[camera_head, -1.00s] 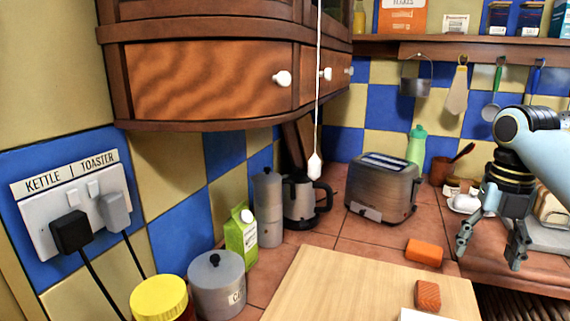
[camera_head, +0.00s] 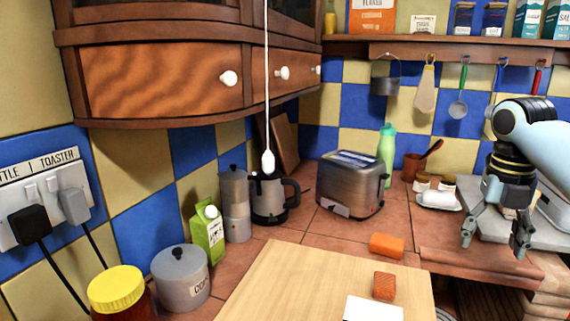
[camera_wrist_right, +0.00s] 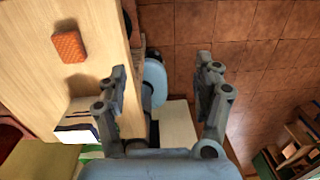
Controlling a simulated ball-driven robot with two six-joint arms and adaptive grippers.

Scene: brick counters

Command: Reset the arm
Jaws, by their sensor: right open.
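My right gripper (camera_head: 495,240) is at the right of the head view, pointing down, open and empty. It hangs at the right end of the counter, in front of a grey board. In the right wrist view its two fingers (camera_wrist_right: 163,95) are spread apart with nothing between them. Part of my own blue-white body shows beyond the fingers. My left gripper is not in view.
A wooden board (camera_head: 300,285) bears an orange-brown block (camera_head: 384,286); an orange sponge-like block (camera_head: 386,245) lies behind it. A toaster (camera_head: 351,185), kettle (camera_head: 269,200), moka pot (camera_head: 235,205), green carton (camera_head: 207,238) and canister (camera_head: 181,280) stand around. A pull cord (camera_head: 267,160) hangs centrally.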

